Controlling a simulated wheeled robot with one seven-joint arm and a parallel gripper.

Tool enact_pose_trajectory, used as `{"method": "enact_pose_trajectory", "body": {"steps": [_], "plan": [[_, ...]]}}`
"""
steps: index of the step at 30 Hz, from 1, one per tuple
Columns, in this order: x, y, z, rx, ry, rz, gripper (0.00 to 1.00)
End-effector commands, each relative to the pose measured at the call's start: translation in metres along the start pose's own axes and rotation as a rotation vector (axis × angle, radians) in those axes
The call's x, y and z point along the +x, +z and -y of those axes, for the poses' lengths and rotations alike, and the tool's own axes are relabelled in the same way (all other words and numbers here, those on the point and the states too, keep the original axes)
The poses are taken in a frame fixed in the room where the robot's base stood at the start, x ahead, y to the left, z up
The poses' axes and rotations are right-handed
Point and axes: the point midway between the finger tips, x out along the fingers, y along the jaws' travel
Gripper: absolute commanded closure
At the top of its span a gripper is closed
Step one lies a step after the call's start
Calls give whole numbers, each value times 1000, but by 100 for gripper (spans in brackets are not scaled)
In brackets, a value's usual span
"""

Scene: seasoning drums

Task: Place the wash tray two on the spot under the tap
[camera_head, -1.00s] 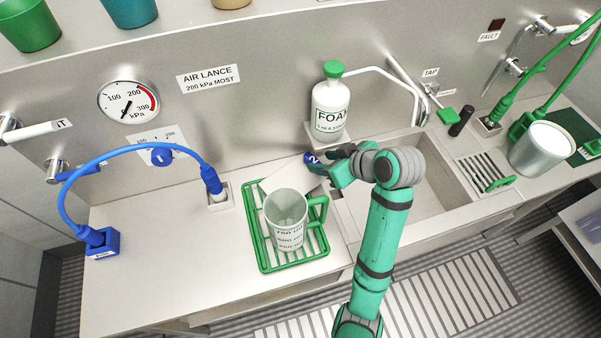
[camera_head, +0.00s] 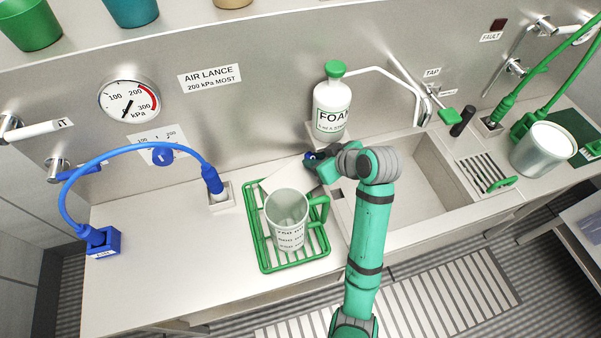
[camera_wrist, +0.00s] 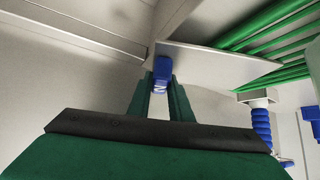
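Wash tray two is a flat pale tray (camera_head: 281,177) lying behind the green rack, with a dark blue handle (camera_head: 310,156). The rack and mug hide part of it. In the wrist view its pale plate (camera_wrist: 215,66) stretches to the right of the blue handle (camera_wrist: 162,70). My gripper (camera_head: 322,163) is at the handle; in the wrist view its two green fingers (camera_wrist: 162,88) lie close along both sides of it and look shut on it. The tap (camera_head: 408,82) arches over the sink (camera_head: 405,190) to the right. The spot under the tap cannot be made out.
A clear mug (camera_head: 287,222) stands on the green rack (camera_head: 262,262) just in front of the tray. A foam bottle (camera_head: 332,105) stands behind my gripper. A blue hose (camera_head: 130,147) arches at left. A metal pot (camera_head: 541,149) is at far right. The sink basin looks empty.

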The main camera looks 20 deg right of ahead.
Motion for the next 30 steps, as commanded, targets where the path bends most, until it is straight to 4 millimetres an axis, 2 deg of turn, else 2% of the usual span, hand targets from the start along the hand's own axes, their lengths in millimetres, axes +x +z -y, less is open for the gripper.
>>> {"method": "enact_pose_trajectory", "body": {"steps": [12,17,30], "plan": [[-4,-6,1,-4,-1,-2,100],[-20,11,-20,3,2,0,100],[-77,68,-92,2,3,0,100]]}}
